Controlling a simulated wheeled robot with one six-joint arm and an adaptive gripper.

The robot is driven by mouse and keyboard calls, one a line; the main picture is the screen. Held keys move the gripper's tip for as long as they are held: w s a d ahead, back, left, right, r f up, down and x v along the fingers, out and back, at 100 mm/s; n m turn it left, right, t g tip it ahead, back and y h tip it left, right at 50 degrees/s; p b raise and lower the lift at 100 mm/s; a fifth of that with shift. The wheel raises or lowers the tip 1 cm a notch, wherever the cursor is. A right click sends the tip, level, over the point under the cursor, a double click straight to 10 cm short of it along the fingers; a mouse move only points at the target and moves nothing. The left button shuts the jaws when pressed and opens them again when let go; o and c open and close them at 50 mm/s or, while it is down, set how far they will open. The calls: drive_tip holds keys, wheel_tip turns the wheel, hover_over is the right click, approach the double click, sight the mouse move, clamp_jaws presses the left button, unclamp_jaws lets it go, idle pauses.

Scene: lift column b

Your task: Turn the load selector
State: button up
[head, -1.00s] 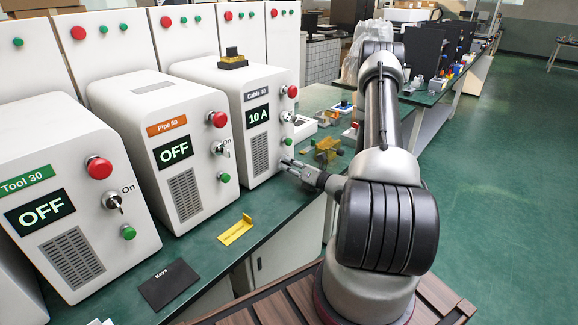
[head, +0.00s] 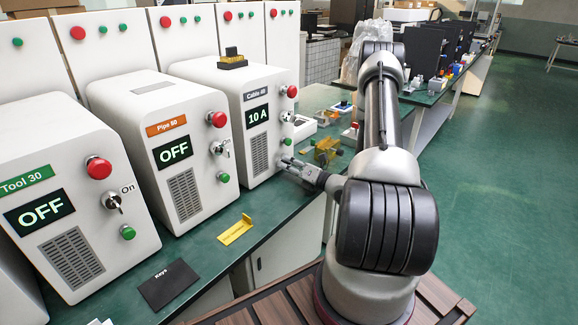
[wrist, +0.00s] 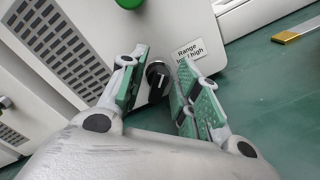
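The Cable 40 unit (head: 223,78) is a white box with a lit display reading 10 A. In the wrist view, a black round knob (wrist: 157,76) sits low on a white front panel. It is next to a label reading Range, with "high" legible. My gripper (wrist: 158,88) is open, with one green-padded finger on each side of the knob. I cannot tell whether either finger touches it. In the head view, my gripper (head: 287,163) is at the lower right of the Cable 40 front, and it hides the knob there.
Pipe 50 (head: 150,100) and Tool 30 (head: 60,130) stand to the left, both reading OFF. A yellow bracket (head: 235,231) and a black Keys pad (head: 168,284) lie on the green bench. Small fixtures (head: 327,150) stand just behind my gripper.

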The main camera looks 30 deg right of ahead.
drive_tip(key=v, duration=1.2)
drive_tip(key=shift+r, duration=0.1)
